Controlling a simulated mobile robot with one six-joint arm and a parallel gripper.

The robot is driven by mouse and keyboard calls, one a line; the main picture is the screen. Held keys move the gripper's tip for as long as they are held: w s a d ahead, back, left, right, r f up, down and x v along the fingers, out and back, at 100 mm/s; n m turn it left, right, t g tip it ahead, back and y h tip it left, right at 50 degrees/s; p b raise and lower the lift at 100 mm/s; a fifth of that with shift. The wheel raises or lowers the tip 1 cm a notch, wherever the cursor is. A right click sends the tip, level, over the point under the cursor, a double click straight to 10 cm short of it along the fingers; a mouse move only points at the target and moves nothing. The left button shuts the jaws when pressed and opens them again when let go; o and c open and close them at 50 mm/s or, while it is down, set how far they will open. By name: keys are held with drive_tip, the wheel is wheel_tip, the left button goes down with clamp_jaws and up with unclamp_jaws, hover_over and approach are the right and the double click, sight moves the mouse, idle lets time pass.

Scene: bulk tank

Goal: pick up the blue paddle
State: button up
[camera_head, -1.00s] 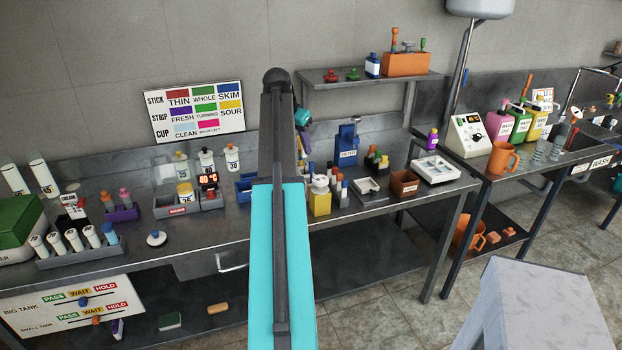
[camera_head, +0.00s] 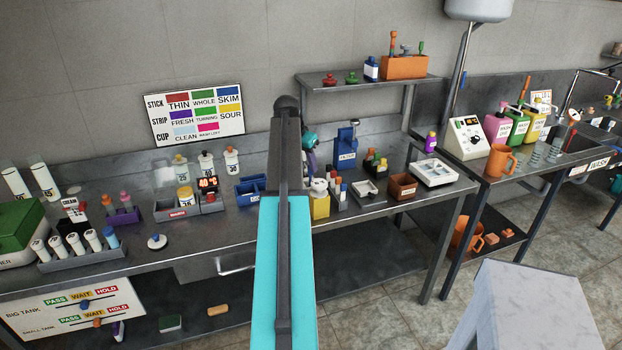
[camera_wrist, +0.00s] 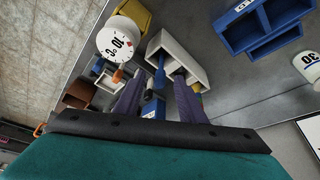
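My gripper (camera_wrist: 163,88) shows two purple fingers set apart, with a gap between them, in the wrist view. A slim blue upright piece (camera_wrist: 160,72), which looks like the blue paddle, lies in line with this gap, beside a pale open box (camera_wrist: 182,58). I see no finger closed on it. A wider blue part with a pale patch (camera_wrist: 152,108) shows lower between the fingers; whether it belongs to the paddle I cannot tell. In the head view my gripper (camera_head: 310,158) is partly hidden by my arm, above the bench behind the yellow jar (camera_head: 320,205).
A blue divided tray (camera_head: 250,190) stands left of my arm. A rack of colored pieces (camera_head: 337,198), a small grey tray (camera_head: 365,193) and a brown box (camera_head: 403,187) stand to the right.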

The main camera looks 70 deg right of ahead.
sight(309, 169)
drive_tip(key=shift+d+f, duration=0.25)
drive_tip(key=shift+f, duration=0.3)
drive_tip(key=shift+f, duration=0.1)
drive_tip(key=shift+d+p+x, duration=0.2)
drive_tip(key=shift+p+x, duration=1)
drive_tip(key=shift+x, duration=1.3)
clamp_jaws()
